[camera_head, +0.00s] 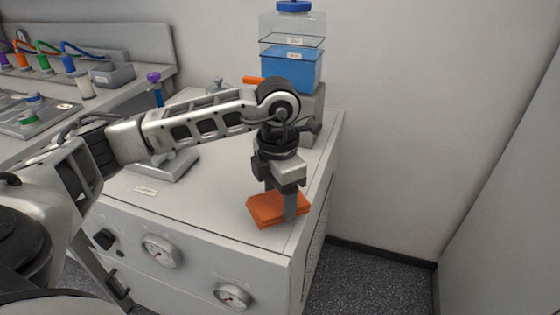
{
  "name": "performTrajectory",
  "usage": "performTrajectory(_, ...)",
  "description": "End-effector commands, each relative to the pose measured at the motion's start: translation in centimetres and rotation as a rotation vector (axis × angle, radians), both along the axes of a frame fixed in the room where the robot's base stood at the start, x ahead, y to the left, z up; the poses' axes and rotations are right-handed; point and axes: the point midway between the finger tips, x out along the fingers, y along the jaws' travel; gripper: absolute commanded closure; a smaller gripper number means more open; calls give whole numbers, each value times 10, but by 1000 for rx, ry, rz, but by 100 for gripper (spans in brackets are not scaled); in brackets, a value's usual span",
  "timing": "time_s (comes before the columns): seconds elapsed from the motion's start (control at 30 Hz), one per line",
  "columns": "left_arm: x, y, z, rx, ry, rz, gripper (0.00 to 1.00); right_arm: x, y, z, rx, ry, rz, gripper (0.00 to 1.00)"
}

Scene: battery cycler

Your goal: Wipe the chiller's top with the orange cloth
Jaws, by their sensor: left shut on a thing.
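The orange cloth (266,211) is a folded block near the front right corner of the chiller's top. The chiller (215,207) is a white cabinet with dials on its front. My left gripper (289,208) points down and is shut on the cloth, one finger showing in front of its right part. The cloth's underside is hidden; it appears to be at the chiller's top surface. My right gripper is not in view.
A clear tank with blue liquid (291,68) and a blue cap stands on a grey base at the back of the chiller. A grey fixture (168,165) sits left of the cloth. A bench with colored connectors (42,62) is at left. The chiller's right edge is close to the cloth.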

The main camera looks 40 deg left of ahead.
Motion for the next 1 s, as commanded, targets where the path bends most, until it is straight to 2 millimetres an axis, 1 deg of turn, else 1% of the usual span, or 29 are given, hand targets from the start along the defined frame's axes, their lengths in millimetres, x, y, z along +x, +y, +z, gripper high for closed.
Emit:
performTrajectory(0.03, 0, 3, 9, 3, 0, 5, 73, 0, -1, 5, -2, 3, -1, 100)
performTrajectory(0.4, -1, 7, 41, 8, 3, 14, 73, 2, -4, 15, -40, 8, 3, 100)
performTrajectory(0.5, -1, 7, 48, 9, 2, 15, 73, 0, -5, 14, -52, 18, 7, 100)
performTrajectory(0.63, -1, 8, 51, 9, 3, 16, 73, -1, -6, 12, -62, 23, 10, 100)
performTrajectory(1.0, -1, 8, 50, 11, 4, 17, 73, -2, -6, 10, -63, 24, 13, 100)
